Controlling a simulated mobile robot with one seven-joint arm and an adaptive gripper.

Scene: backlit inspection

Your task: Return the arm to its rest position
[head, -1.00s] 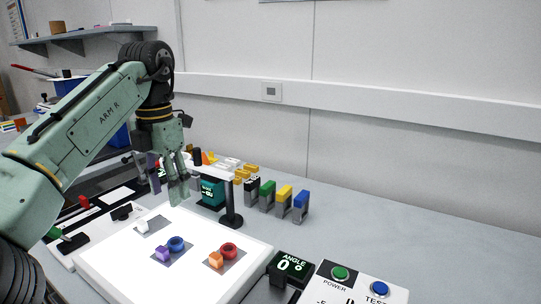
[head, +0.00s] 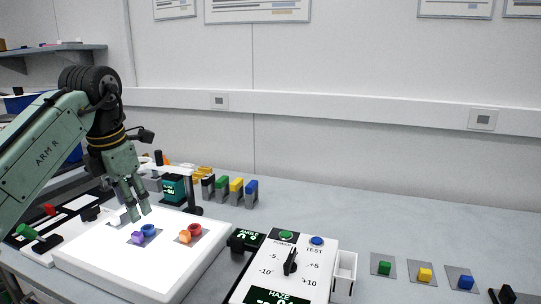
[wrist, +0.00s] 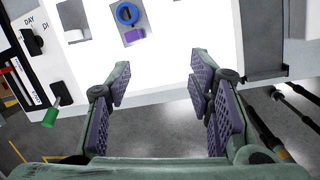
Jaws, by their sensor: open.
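My gripper (head: 134,212) hangs on my green arm above the left part of a glowing white light panel (head: 200,262). Its padded fingers are spread apart, with nothing between them in the wrist view (wrist: 162,82). A blue ring (head: 148,230) and a purple block (head: 137,238) share a grey patch on the panel, close beside the fingers in the head view. A red ring (head: 195,229) and an orange block (head: 185,237) share another patch. The wrist view shows the panel's edge and the floor beyond it between the fingers.
A control box (head: 320,262) with dial and buttons stands right of the panel. Coloured clips (head: 236,190) and a dark post (head: 189,192) stand behind. The back right bench is clear.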

